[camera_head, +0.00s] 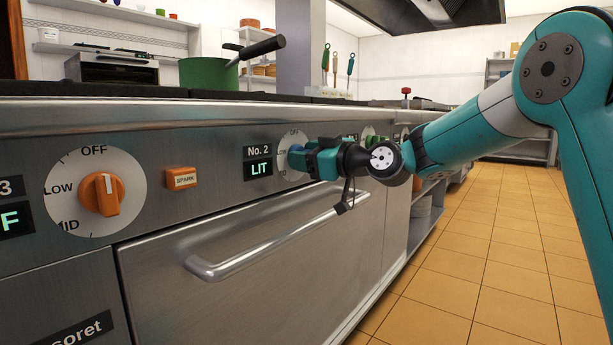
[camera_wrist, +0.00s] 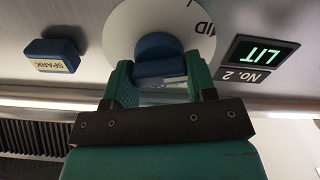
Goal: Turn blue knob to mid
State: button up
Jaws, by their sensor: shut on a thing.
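The blue knob (camera_wrist: 158,55) sits on a white round dial (camera_wrist: 118,25) on the steel front panel. In the head view the dial (camera_head: 284,165) is partly hidden behind my gripper (camera_head: 300,160), and a bit of the blue knob (camera_head: 295,150) shows at its tip. In the wrist view my gripper (camera_wrist: 160,82) has its teal fingers on both sides of the knob, shut on it. Part of the word MID shows at the dial's right edge in the wrist view. The knob's pointer mark cannot be made out. The No. 2 display (camera_head: 259,170) reads LIT.
An orange knob (camera_head: 102,194) with its own dial and an orange SPARK button (camera_head: 182,178) are further left. A blue SPARK button (camera_wrist: 53,56) is beside the dial. An oven handle (camera_head: 275,240) juts out below. A green pot (camera_head: 208,74) stands on top.

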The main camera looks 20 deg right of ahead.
jog(key=shift+f+n+b, duration=0.15)
jog(key=shift+n+b, duration=1.05)
jog(key=shift+b, duration=0.15)
jog(key=o, duration=0.9)
jog(key=shift+o, duration=0.2)
jog(key=shift+s, duration=0.1)
jog(key=p+v, duration=0.2)
jog(key=v, duration=1.5)
jog(key=shift+s, duration=0.15)
